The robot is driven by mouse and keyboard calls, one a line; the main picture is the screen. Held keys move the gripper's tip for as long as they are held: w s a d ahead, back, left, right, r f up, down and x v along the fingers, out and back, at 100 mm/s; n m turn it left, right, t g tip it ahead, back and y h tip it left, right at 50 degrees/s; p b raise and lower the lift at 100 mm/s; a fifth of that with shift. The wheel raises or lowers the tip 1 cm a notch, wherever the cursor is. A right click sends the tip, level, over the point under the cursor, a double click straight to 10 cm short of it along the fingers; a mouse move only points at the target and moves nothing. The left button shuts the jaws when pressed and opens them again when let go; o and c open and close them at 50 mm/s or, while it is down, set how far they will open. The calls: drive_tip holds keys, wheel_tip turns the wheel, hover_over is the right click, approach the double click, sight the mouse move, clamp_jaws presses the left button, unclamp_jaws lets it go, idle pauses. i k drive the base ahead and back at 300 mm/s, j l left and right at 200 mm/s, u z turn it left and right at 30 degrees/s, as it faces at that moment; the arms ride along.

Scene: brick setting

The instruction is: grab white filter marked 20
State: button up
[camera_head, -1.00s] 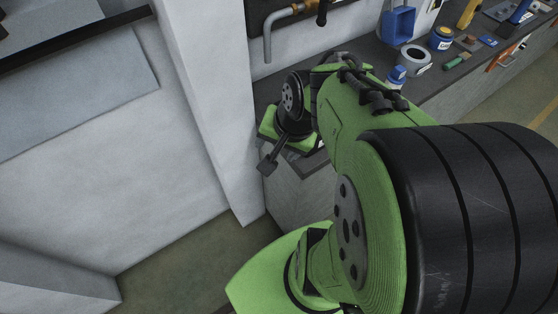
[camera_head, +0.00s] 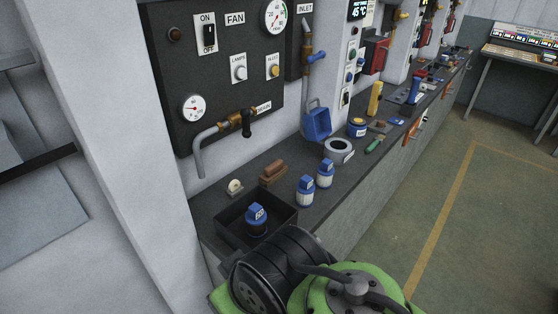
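Two white filters with blue tops stand upright side by side on the dark bench: a nearer one (camera_head: 305,192) and one slightly farther right (camera_head: 325,175). Each has a small label on its blue top, too small for me to read surely. A dark blue-topped filter (camera_head: 257,220) with a white label stands in the black open tray to their left. My green and black arm fills the bottom centre, in front of the tray's near side. My gripper's fingers do not show.
The black tray (camera_head: 279,226) sits at the bench's near end. A brown block (camera_head: 273,172), a white roll (camera_head: 235,187), a grey ring (camera_head: 339,151) and a blue scoop-like holder (camera_head: 317,121) are nearby. A control panel (camera_head: 222,68) and a pipe (camera_head: 199,156) rise behind. The floor at right is clear.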

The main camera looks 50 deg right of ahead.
sight(326, 171)
drive_tip(key=k+l+z, duration=0.2)
drive_tip(key=l, duration=0.2)
drive_tip(key=k+l+z, duration=0.15)
drive_tip(key=l, duration=0.2)
drive_tip(key=k+l+z, duration=0.2)
drive_tip(key=l, duration=0.25)
drive_tip(key=l+z, duration=0.15)
drive_tip(key=l, duration=0.25)
drive_tip(key=k+l+z, duration=0.2)
drive_tip(key=l, duration=0.3)
drive_tip(key=i+j, duration=0.05)
